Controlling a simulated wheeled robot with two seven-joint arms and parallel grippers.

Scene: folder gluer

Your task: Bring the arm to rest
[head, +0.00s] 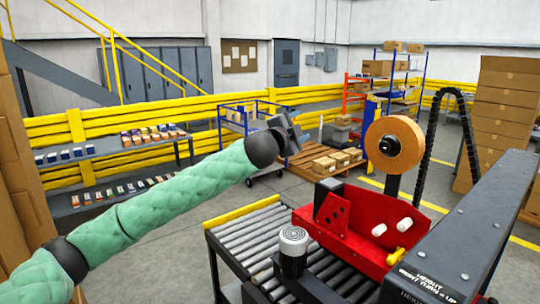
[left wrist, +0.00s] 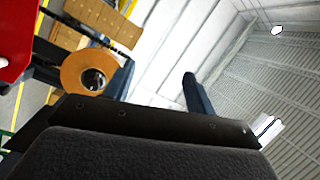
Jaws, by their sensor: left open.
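My left arm, in a green quilted sleeve, reaches in from the left in the head view. My left gripper (head: 292,130) is at its end, raised in the air, with nothing seen in it. In the left wrist view the two dark blue fingers of the left gripper (left wrist: 158,88) stand apart with an empty gap between them. In the head view the gripper appears above the roller conveyor (head: 240,240) and left of the tape roll (head: 394,144). The tape roll also shows in the left wrist view (left wrist: 72,72). My right gripper is in neither view.
A red taping machine (head: 350,240) with a dark beam stands at the right front. A shelf with small boxes (head: 100,152) is at the left. A blue cart (head: 245,120), a pallet with cartons (head: 335,162) and yellow rails (head: 60,127) stand behind.

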